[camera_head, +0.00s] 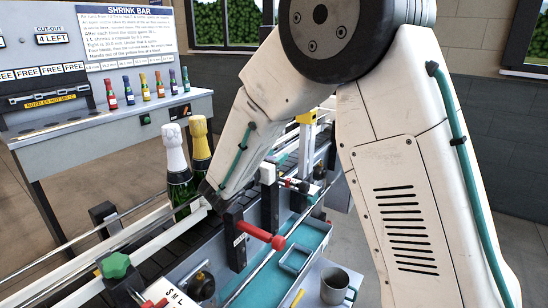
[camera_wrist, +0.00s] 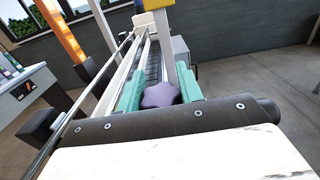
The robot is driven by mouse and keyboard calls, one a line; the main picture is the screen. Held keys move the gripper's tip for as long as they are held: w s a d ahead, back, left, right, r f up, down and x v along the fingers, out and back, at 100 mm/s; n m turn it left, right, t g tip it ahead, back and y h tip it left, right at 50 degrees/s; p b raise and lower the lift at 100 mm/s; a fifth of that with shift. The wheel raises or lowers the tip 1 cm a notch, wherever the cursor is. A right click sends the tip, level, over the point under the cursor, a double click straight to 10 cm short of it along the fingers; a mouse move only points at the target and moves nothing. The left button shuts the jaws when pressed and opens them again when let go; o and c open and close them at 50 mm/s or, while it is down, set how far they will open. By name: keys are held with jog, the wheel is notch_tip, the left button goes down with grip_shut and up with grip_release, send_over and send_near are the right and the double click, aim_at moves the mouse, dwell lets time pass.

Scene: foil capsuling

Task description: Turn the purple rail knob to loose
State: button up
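The purple rail knob (camera_wrist: 160,95), a lobed star shape, shows in the wrist view at the near end of the rail. My gripper (camera_wrist: 161,88) has one teal finger on each side of it. The knob fills the gap and both fingers appear to touch it, so the gripper looks shut on it. The knob's lower part is hidden by my dark wrist edge. In the head view my arm covers the knob and the fingertips.
Two foil-topped bottles (camera_head: 179,170) stand close left of my wrist. A green star knob (camera_head: 115,265) is at lower left and a red-handled lever (camera_head: 262,236) is nearby. A grey mug (camera_head: 335,287) stands at lower right. The shrink bar bench (camera_head: 110,140) is behind.

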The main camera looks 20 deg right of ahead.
jog(key=c, duration=0.4)
jog(key=n+t+y, duration=0.1)
jog(key=y, duration=0.1)
jog(key=n+t+y, duration=0.4)
jog(key=shift+w+a, duration=0.2)
jog(key=shift+a, duration=0.05)
jog(key=shift+w+a+n+t+y, duration=0.15)
jog(key=shift+n+t+y, duration=0.2)
jog(key=shift+n+y, duration=0.55)
jog(key=shift+s+a+n+t+y, duration=0.1)
jog(key=shift+n+t+y, duration=0.4)
jog(key=shift+y, duration=0.75)
jog(key=shift+w+a+n+t+y, duration=0.15)
jog(key=shift+n+t+y, duration=0.1)
jog(key=shift+n+y, duration=0.7)
jog(key=o, duration=1)
jog(key=shift+s, duration=0.1)
